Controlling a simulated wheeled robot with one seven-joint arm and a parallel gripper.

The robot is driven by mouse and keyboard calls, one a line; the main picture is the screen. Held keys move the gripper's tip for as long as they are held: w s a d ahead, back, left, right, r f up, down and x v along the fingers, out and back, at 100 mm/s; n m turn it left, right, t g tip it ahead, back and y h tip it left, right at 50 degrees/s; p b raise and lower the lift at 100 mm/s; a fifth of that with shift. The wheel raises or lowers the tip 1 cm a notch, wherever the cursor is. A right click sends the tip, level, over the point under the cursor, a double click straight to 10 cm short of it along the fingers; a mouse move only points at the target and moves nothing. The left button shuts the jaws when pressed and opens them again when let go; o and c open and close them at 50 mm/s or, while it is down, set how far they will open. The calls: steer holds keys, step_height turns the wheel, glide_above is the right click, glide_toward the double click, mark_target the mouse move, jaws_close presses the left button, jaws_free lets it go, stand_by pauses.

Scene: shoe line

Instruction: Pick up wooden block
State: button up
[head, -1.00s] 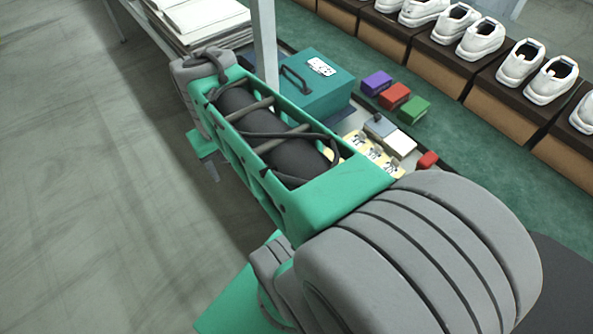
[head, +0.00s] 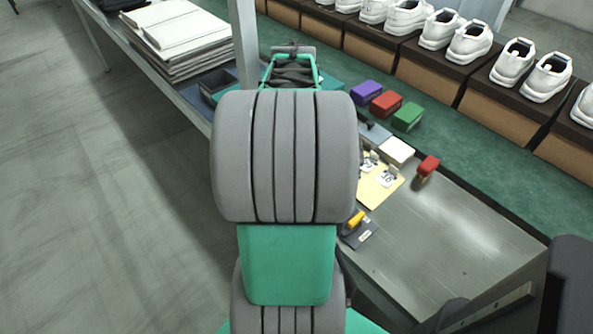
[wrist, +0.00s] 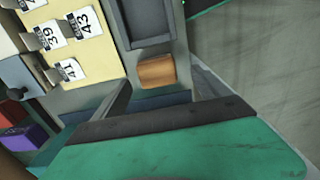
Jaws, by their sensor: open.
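The wooden block (wrist: 157,71) is a small orange-brown piece in the wrist view. It lies on the grey bench surface just below a dark tray. My gripper (wrist: 161,90) shows at the bottom of the wrist view, with its two grey fingers spread apart and nothing between them held. The block appears just beyond the gap between the fingers; I cannot tell the exact distance. In the head view my arm hides the block and the gripper.
The dark tray (wrist: 148,22) borders the block. A yellow board (wrist: 96,62) with numbered tags lies to its left. In the head view, purple (head: 365,91), red (head: 386,103) and green (head: 408,116) boxes stand on the green mat. The metal bench top (head: 440,235) is mostly clear at right.

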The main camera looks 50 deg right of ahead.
steer(key=f, duration=0.4)
steer(key=shift+d+f, duration=0.2)
steer(key=shift+f, duration=0.2)
steer(key=c, duration=1.5)
